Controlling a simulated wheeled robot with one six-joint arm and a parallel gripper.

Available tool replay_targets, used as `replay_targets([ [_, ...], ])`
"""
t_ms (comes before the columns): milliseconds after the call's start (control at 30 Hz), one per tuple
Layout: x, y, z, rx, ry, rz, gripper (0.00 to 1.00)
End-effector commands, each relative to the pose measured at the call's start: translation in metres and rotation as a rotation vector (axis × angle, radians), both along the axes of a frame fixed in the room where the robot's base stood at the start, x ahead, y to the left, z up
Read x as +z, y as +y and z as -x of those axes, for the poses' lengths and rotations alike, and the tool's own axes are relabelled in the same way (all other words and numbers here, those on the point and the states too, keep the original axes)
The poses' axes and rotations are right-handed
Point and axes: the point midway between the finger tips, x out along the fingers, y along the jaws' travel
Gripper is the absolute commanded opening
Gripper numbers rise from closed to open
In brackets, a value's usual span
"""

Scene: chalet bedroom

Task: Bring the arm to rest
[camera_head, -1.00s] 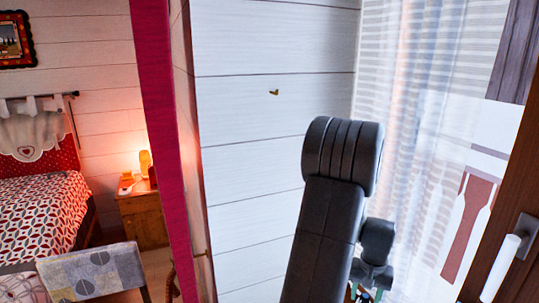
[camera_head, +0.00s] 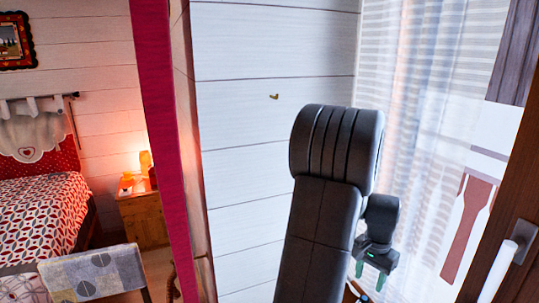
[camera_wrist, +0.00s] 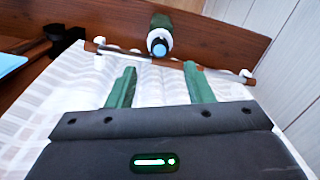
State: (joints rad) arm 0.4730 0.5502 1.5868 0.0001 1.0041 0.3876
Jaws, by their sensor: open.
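My arm, dark and jointed, rises in the lower middle of the head view in front of a white plank wall, bends at a thick elbow, and comes down on the right side. My gripper (camera_head: 369,275) hangs low beside the arm, near the sheer curtain. In the wrist view my gripper (camera_wrist: 160,85) shows two green fingers standing well apart, with nothing between them. White patterned cloth lies beyond the fingers, with a thin wooden bar (camera_wrist: 215,70) across it.
A white plank wall (camera_head: 250,180) with a small gold hook (camera_head: 274,97) stands behind the arm. A sheer curtain (camera_head: 420,100) and a door handle (camera_head: 520,240) are at right. A grey chair (camera_head: 95,275), bed (camera_head: 45,215) and nightstand (camera_head: 143,218) are at left.

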Motion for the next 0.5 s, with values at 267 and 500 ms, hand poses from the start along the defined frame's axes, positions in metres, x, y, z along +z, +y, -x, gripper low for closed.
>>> replay_targets([
  [267,0.041,0.000,0.000,0.001,-0.002,0.001,0.47],
  [500,0.051,0.000,0.000,0.001,0.000,0.000,0.47],
])
